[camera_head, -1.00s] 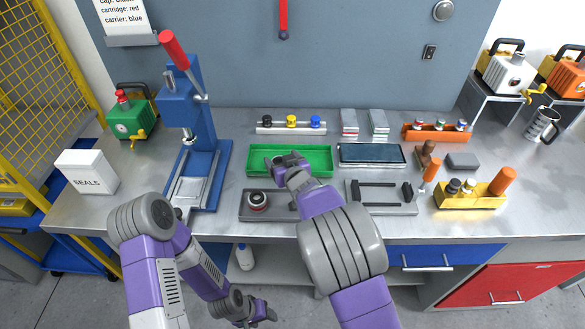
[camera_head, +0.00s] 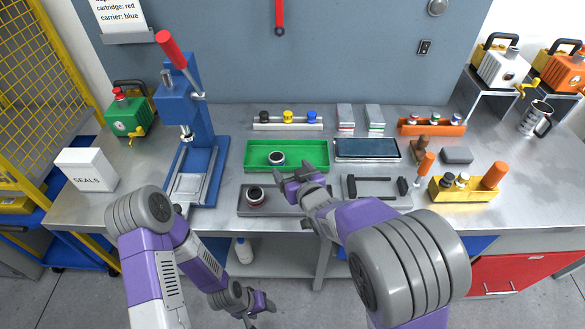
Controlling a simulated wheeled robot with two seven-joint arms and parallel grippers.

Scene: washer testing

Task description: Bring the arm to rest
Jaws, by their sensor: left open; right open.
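My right gripper (camera_head: 281,176) is open and empty, just above the front edge of the green tray (camera_head: 312,158). A round dark cap with a pale ring (camera_head: 277,158) lies in the green tray, apart from the fingers. A second round part with a red band (camera_head: 255,195) sits in the grey tray (camera_head: 284,207) below and left of this gripper. My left gripper (camera_head: 262,303) is open and empty, hanging low in front of the bench, below the tabletop.
A blue press with a red lever (camera_head: 198,120) stands at the left, beside the SEALS box (camera_head: 87,170). A grey fixture (camera_head: 378,190), a yellow rack (camera_head: 466,190) and an orange rack (camera_head: 431,127) stand to the right. The bench's front left strip is mostly clear.

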